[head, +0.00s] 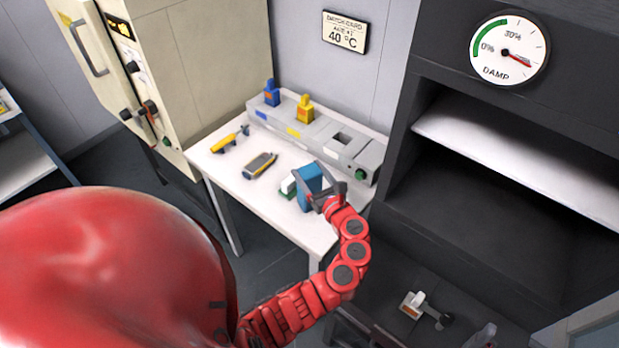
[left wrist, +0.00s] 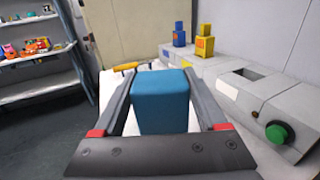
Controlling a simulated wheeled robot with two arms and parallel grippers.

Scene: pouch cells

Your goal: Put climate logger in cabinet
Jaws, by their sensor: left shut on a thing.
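My left gripper (head: 326,195) is shut on a blue box (head: 308,182) over the front right of the white table. In the left wrist view the blue box (left wrist: 161,101) stands between the two fingers of the left gripper (left wrist: 163,118). I cannot tell whether its base touches the table. No label shows which thing is the climate logger. A dark cabinet (head: 398,150) with open shelves and a round damp gauge stands at the right. A cream cabinet (head: 160,60) with a handle stands at the left. My right gripper is not in view.
A grey bench unit (head: 318,133) holds a blue block (head: 271,95) and a yellow block (head: 304,110). A yellow tool (head: 229,140), a grey-yellow handheld device (head: 260,165) and a green-white item (head: 288,187) lie on the table (head: 235,180). The dark cabinet's white shelf (head: 500,145) looks bare.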

